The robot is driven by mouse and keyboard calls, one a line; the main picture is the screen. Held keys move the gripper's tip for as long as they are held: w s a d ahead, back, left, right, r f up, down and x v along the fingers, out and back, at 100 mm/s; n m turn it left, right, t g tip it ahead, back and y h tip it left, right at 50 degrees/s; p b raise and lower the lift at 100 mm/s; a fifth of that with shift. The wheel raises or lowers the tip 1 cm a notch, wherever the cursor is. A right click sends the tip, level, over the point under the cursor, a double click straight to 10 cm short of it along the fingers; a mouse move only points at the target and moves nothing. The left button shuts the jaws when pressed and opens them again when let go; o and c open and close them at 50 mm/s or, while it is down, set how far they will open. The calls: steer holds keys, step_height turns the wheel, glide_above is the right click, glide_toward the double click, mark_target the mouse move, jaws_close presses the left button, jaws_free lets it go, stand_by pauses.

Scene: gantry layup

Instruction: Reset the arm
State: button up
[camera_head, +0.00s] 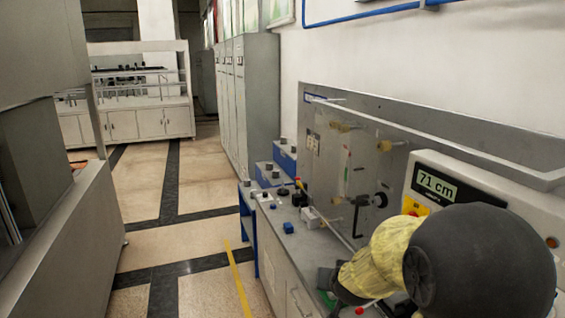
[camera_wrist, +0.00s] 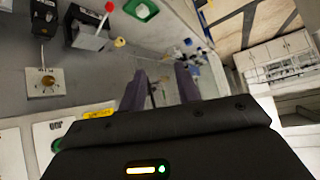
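My arm, in a yellow cover with a large dark joint, fills the lower right of the head view, over the bench. My gripper shows in the wrist view (camera_wrist: 160,86), its two dark fingers apart with a clear gap and nothing held between them. The grey workbench (camera_head: 285,243) lies below it. In the head view my own arm hides much of the gripper, so its height above the bench is hard to judge.
A panel with a "71 cm" display (camera_head: 437,186) stands close behind my arm. A grey upright board (camera_head: 325,175) with fittings backs the bench. Blue boxes (camera_head: 285,155) sit at its far end. A grey cabinet (camera_head: 65,240) stands left. The tiled aisle (camera_head: 150,185) between is clear.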

steer(key=s+d+f+n+g, duration=0.1)
steer(key=s+f+g, duration=0.2)
steer(key=s, duration=0.7)
steer(key=s+d+f+n+g, duration=0.1)
steer(key=s+f+g, duration=0.1)
steer(key=s, duration=0.8)
steer(key=shift+s+f+g, duration=0.35)
steer(key=shift+f+g, duration=0.05)
steer(key=shift+g, duration=0.5)
